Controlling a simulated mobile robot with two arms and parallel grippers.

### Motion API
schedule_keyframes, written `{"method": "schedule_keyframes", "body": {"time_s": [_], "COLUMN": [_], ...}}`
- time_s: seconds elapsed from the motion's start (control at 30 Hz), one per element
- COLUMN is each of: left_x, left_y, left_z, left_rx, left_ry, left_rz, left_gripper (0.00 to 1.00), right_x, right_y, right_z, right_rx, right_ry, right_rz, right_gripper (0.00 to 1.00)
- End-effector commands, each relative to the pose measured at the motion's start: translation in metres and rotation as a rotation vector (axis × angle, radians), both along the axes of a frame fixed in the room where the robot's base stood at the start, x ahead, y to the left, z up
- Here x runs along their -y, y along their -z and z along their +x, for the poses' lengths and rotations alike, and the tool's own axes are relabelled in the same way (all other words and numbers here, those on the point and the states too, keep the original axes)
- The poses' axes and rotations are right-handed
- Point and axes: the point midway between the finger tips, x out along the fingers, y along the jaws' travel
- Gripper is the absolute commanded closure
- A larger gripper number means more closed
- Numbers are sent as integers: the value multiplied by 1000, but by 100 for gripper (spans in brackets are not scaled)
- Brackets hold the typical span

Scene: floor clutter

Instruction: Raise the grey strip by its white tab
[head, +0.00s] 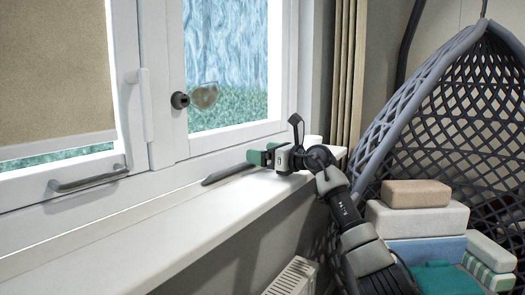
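A dark grey strip (226,174) lies on or just above the white window sill. Its right end reaches the green fingertips of my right gripper (265,154). I cannot make out a white tab on it; that end is partly hidden by the gripper. My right arm comes in from the lower right, and the gripper is low over the sill, pointing left. The two green pads show near each other, but I cannot tell whether they are apart or shut on the strip's end. My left gripper is not in view.
The white sill (150,238) is clear to the left. A grey handle (88,180) and a round dark knob (180,100) stick out from the window frame. A radiator (292,277) is below. A hanging wicker chair (395,130) with stacked cushions (418,218) stands at right.

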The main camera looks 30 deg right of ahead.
Motion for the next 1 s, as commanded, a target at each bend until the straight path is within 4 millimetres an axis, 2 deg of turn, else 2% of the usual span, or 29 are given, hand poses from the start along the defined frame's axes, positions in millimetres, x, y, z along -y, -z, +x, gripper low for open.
{"method": "schedule_keyframes", "body": {"time_s": [0.33, 0.8, 1.0], "left_x": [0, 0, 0], "left_y": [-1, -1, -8], "left_z": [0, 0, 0], "left_rx": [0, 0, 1], "left_ry": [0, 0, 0], "left_rz": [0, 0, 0], "left_gripper": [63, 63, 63], "right_x": [-2, -2, -2], "right_y": [1, 1, -3], "right_z": [5, 5, 5], "right_rx": [-1, -1, -12], "right_ry": [0, 0, 0], "right_rz": [-1, 0, -5], "right_gripper": [11, 79, 79]}}
